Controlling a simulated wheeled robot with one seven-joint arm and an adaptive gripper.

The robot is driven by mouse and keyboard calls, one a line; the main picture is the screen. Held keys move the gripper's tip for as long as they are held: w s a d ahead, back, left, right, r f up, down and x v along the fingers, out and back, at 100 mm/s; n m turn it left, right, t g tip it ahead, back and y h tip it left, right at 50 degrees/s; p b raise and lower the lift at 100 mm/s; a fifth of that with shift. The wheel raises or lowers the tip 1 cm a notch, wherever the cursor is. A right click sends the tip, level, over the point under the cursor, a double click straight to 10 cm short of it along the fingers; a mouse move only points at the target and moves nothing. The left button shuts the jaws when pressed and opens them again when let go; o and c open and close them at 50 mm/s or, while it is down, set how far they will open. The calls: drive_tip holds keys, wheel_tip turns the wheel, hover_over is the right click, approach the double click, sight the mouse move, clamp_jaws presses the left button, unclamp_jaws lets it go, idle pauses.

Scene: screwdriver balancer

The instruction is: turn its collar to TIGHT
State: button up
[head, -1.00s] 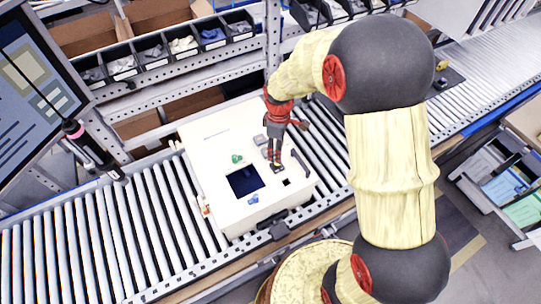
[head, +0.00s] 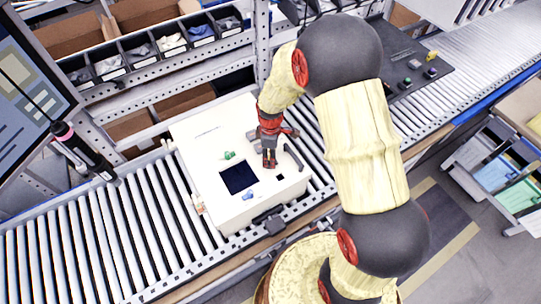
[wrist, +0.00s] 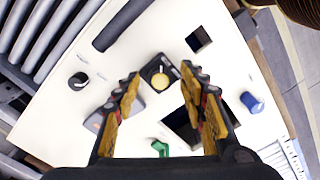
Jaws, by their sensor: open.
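A dark screwdriver (head: 84,152) with a pink ring (head: 62,130) hangs on a cord at the left, beside the screen. I take the pink ring for its collar; any marking on it is too small to read. My gripper (head: 268,164) is over the white box (head: 215,205), well to the right of the screwdriver. In the wrist view my gripper (wrist: 165,100) is open, its yellow-padded fingers apart with nothing held. Beyond the fingertips is a yellow knob (wrist: 160,80) on a black square base. The screwdriver is not in the wrist view.
The box top carries a dark window (head: 238,179), a green part (head: 229,155), a blue knob (wrist: 252,102), a black knob (wrist: 78,80) and a black bar (wrist: 120,25). Bins (head: 140,54) stand behind. The roller conveyor (head: 85,240) is clear at left.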

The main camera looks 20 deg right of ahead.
drive_tip(key=shift+c, duration=0.2)
clamp_jaws()
idle(0.3)
